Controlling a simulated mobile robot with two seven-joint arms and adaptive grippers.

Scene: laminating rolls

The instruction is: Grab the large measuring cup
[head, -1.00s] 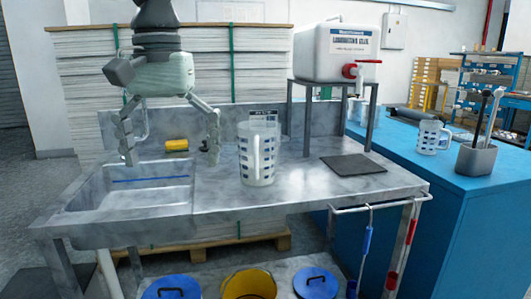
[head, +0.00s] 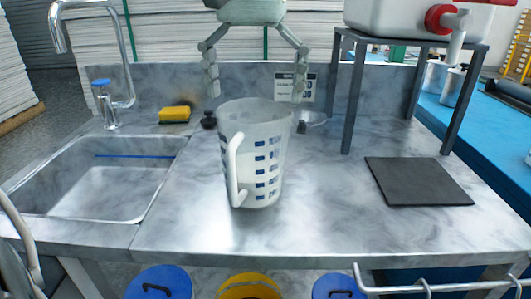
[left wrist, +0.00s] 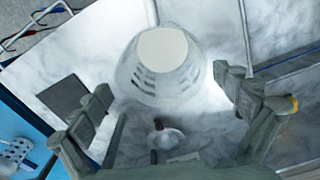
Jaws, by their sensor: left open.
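The large measuring cup (head: 255,155) is translucent white with blue markings and stands upright on the steel counter, its handle toward the front left. The left wrist view shows the cup (left wrist: 160,65) from above, between and beyond the spread fingers. My left gripper (head: 256,94) is open, its fingers pointing down around and behind the cup's rim. It appears empty and apart from the cup. In the left wrist view the open left gripper (left wrist: 162,82) has one finger on each side of the cup. My right gripper is not in view.
A sink (head: 110,180) with a faucet (head: 125,55) lies left; a yellow sponge (head: 174,114) sits behind it. A black mat (head: 418,181) lies right of the cup. A metal stand (head: 408,45) holds a white tank (head: 400,18). The counter in front is clear.

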